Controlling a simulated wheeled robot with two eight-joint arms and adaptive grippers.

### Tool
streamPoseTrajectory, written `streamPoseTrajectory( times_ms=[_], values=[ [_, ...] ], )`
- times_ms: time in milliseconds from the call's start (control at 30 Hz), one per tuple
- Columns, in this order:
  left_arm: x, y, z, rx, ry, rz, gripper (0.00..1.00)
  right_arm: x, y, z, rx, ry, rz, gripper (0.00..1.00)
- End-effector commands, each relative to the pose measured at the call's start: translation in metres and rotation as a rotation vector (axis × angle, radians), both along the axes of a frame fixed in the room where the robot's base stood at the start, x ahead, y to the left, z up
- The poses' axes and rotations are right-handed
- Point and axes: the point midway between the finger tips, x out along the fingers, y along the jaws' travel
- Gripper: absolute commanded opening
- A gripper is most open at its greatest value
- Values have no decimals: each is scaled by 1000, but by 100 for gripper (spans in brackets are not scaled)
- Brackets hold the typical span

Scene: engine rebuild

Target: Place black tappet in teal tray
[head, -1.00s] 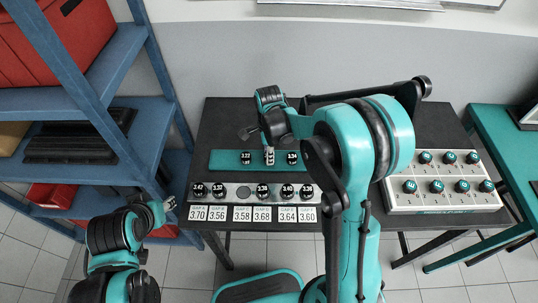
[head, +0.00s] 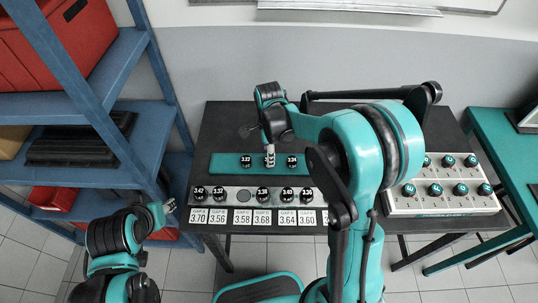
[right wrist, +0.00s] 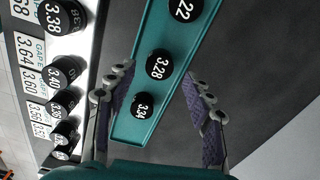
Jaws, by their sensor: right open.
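The teal tray (head: 225,170) lies on the dark table and holds three black tappets in a row. In the right wrist view they read 3.22 (right wrist: 184,8), 3.28 (right wrist: 160,65) and 3.34 (right wrist: 143,105). My right gripper (head: 270,161) is over the middle of the tray. In the right wrist view its two fingers (right wrist: 160,80) are apart on either side of the tray, with the 3.28 tappet between them and no contact visible. The head view hides that tappet behind the gripper. My left gripper (head: 168,207) is away from the table, by the blue shelf, its jaws unclear.
A pale strip (head: 226,196) in front of the tray holds several black tappets above gap labels, with one bare round spot (head: 243,197). A white board (head: 445,204) with several teal-topped pieces stands at right. A blue shelf (head: 150,140) stands at left.

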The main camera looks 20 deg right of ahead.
Motion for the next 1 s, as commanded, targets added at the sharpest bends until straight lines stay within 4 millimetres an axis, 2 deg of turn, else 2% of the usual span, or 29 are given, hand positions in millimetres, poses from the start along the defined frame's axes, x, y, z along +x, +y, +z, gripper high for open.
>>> streamPoseTrajectory(
  times_ms=[33, 100, 300, 567, 667, 767, 900, 1000],
  values=[
    [0, 0, 7, 0, 0, 0, 40, -1, 0, 16, 0, 0, 0, 52],
    [0, 0, 12, 0, 0, 0, 40, -1, 0, 33, 0, 0, 0, 52],
    [0, 0, 23, 0, 0, 0, 40, 0, 0, 72, 0, 0, 0, 52],
    [0, 0, 28, 0, 0, 0, 40, -4, -1, 96, 1, -11, 29, 52],
    [0, 0, 27, 0, 0, 0, 40, -17, -3, 109, -1, -52, 140, 52],
    [0, 0, 27, 0, 0, 0, 40, -40, -8, 127, -17, -127, 344, 52],
    [0, 0, 27, 0, 0, 0, 40, -79, -15, 146, -84, -252, 697, 52],
    [0, 0, 27, 0, 0, 0, 40, -106, -19, 153, -163, -332, 949, 52]
  ],
)
